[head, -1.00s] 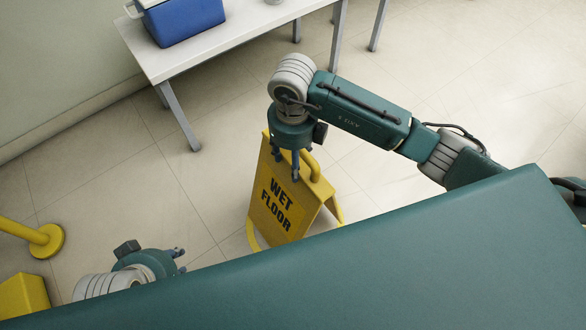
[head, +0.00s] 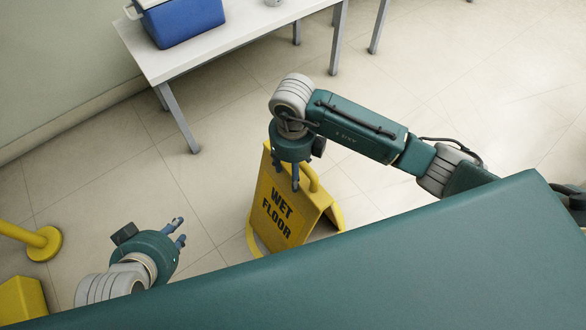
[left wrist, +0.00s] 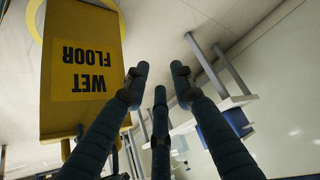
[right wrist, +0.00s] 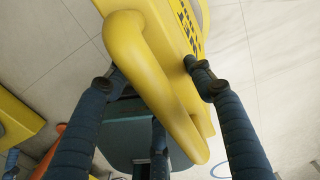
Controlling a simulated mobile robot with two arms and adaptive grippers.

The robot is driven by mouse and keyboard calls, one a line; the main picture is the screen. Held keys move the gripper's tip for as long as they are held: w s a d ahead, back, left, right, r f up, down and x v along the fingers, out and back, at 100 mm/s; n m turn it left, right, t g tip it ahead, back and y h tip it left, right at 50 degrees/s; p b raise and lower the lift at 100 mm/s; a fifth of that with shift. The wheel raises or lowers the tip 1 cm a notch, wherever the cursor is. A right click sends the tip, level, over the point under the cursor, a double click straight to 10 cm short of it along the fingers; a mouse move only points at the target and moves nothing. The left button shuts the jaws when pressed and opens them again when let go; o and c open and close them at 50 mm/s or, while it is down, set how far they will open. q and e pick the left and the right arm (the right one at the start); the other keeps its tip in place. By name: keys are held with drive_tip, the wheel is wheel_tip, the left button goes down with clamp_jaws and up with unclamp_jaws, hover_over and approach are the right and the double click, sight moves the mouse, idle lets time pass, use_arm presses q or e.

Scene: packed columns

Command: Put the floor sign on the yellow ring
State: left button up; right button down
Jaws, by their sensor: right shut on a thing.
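The yellow floor sign (head: 283,213) stands upright and unfolded, with "WET FLOOR" on its face. My right gripper (head: 286,172) is shut on the handle bar at its top; the right wrist view shows the yellow handle (right wrist: 150,75) between the fingers. The yellow ring (head: 250,238) lies on the floor around the sign's foot, mostly hidden by the sign and my own body. Its arc also shows in the left wrist view (left wrist: 32,20). I cannot tell whether the sign's feet touch the floor. My left gripper (head: 180,231) is open and empty, left of the sign.
A white table (head: 225,38) with a blue cooler (head: 185,22) stands at the back. A yellow post with a round base (head: 42,243) is at the far left, above a yellow object (head: 22,300). The tiled floor between the table and the sign is clear.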

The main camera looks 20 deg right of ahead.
drive_tip(key=c, duration=0.7)
unclamp_jaws()
drive_tip(key=shift+c, duration=0.2)
use_arm(q)
drive_tip(key=shift+w+r, duration=0.1)
use_arm(e)
wheel_tip(320, 180, up, 5)
drive_tip(key=shift+f+p, duration=0.1)
drive_tip(key=shift+p, duration=0.65)
wheel_tip(320, 180, up, 7)
drive_tip(key=shift+r+p, duration=0.2)
drive_tip(key=shift+p, duration=0.6)
use_arm(q)
drive_tip(key=s+a+f+g+y, duration=0.1)
drive_tip(key=s+a+g, duration=0.1)
drive_tip(key=s, duration=0.6)
drive_tip(key=shift+s+a+g, duration=0.15)
drive_tip(key=shift+a+g, duration=0.05)
drive_tip(key=shift+g, duration=0.6)
drive_tip(key=shift+f, duration=0.1)
use_arm(e)
drive_tip(key=shift+f, duration=0.1)
